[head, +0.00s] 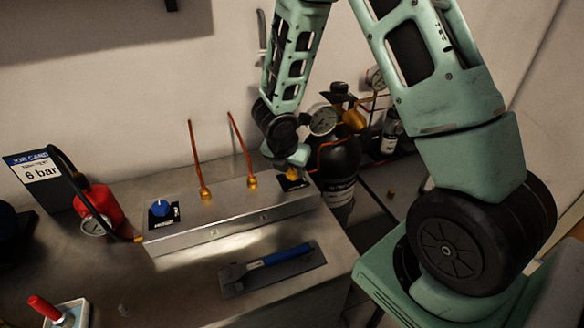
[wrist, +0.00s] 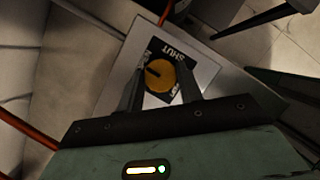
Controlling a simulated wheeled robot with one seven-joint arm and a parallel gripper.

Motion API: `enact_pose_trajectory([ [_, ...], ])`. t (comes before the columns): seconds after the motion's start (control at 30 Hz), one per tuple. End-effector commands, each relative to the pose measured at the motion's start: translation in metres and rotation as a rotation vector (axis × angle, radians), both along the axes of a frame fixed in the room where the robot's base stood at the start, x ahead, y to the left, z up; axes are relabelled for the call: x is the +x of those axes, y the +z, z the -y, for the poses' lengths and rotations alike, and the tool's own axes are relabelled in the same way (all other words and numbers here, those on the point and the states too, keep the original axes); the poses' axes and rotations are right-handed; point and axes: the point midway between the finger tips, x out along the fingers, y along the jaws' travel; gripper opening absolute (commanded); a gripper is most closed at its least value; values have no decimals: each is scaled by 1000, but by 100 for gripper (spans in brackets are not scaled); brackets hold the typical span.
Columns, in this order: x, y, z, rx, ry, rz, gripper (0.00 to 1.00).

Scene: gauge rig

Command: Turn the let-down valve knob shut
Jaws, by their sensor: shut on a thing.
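A round yellow knob (wrist: 158,78) with a dark pointer mark sits on a black label plate (wrist: 160,52) in the wrist view. The plate reads SHUT beside the knob's upper right; the pointer mark is toward the knob's left side, away from that word. My gripper (wrist: 161,86) is shut on the yellow knob, one finger on each side. In the head view my gripper (head: 291,163) comes down on the right end of the metal box, and only a bit of the yellow knob (head: 292,174) shows. A blue knob (head: 162,208) stands on the box's left end.
The metal box (head: 230,222) carries two upright copper tubes (head: 196,160). A black cylinder (head: 338,165) and gauge (head: 322,119) stand close behind my gripper. A blue-handled tool (head: 275,257) lies in front.

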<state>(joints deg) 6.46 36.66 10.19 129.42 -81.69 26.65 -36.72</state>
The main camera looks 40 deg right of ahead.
Motion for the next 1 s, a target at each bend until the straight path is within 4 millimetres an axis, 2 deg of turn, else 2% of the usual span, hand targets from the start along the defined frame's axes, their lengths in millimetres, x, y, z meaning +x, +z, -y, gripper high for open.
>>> enact_pose_trajectory([
  [0.27,2,2,-1,0,-179,1,13],
  [1.0,6,1,0,0,-882,0,13],
])
